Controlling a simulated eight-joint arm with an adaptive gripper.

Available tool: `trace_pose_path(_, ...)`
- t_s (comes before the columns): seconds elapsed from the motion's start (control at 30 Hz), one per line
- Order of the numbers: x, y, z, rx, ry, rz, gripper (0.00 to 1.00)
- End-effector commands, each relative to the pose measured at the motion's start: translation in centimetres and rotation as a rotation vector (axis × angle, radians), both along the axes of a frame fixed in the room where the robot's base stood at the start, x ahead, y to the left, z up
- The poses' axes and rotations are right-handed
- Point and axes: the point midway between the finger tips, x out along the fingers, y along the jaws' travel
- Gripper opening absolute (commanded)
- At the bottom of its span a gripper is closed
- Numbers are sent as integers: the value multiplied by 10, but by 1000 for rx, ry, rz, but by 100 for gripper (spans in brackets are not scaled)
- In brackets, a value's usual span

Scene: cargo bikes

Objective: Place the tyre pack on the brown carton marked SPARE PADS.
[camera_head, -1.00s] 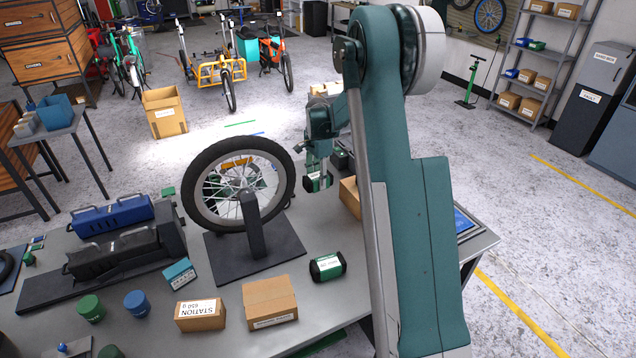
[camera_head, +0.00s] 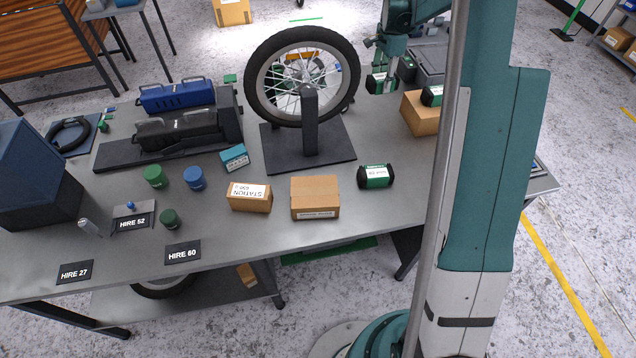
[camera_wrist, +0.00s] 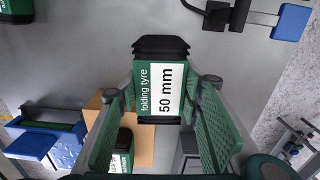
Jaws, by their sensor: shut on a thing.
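My gripper (camera_head: 378,78) is shut on a dark green and black tyre pack (camera_wrist: 160,80) with a white label reading "folding tyre 50 mm". In the head view this pack (camera_head: 376,84) hangs right of the wheel, apart from the cartons. A brown carton (camera_head: 418,114) stands right of it, with another green pack (camera_head: 431,96) apparently on top, partly hidden by my arm. In the wrist view that carton (camera_wrist: 144,140) lies beyond my fingers. A second brown carton (camera_head: 315,196) stands at the table's front; its small label is unreadable. I cannot tell which is marked SPARE PADS.
A wheel (camera_head: 258,92) stands upright in a black stand. A green pack (camera_head: 376,176) lies right of the front carton. Blue and black cases (camera_head: 178,96) lie farther left. Table right of the stand is partly clear.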

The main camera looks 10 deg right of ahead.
Motion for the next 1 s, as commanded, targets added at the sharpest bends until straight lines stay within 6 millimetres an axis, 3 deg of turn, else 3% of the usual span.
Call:
trace_pose_path(0.8,-1,0,232,0,0,0,16)
trace_pose_path(1.0,0,0,272,0,0,0,16)
